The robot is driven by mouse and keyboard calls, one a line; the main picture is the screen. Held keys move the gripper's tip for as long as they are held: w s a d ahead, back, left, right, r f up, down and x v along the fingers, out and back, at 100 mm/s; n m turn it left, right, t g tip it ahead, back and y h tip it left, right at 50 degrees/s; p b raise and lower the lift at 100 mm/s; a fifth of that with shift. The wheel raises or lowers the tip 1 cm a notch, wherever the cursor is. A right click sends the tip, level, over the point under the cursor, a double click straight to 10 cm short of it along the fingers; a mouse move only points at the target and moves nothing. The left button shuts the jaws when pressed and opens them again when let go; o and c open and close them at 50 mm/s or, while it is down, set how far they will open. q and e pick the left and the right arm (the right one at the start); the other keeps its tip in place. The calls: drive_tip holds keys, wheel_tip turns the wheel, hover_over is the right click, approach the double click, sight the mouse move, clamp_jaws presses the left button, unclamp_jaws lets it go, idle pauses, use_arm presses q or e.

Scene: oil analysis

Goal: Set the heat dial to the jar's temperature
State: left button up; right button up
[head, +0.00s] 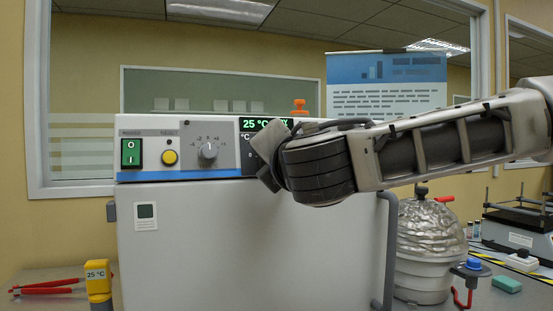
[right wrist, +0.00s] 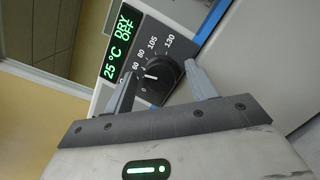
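My right arm comes in from the right in the head view, its gripper (head: 268,178) at the oven's panel and largely hidden behind the wrist. In the right wrist view the gripper (right wrist: 162,72) is open, one finger on each side of the black heat dial (right wrist: 167,76). A gap shows beside the left finger; contact at the right finger cannot be told. The dial's white mark points to the low end of its scale, near 0 and 60. The green display (head: 262,123) reads 25 °C and also shows in the wrist view (right wrist: 116,52). My left gripper is not in view.
The white oven (head: 200,250) also has a green switch (head: 131,152), a yellow button (head: 170,157) and a grey dial (head: 208,150). A yellow block (head: 98,284) labelled 25 °C stands left by red tongs (head: 47,287). A foil-topped white vessel (head: 423,270) stands right.

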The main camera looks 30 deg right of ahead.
use_arm(q)
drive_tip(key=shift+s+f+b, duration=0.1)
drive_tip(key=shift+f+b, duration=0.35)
drive_tip(key=shift+b, duration=0.7)
use_arm(e)
drive_tip(key=v, duration=1.6)
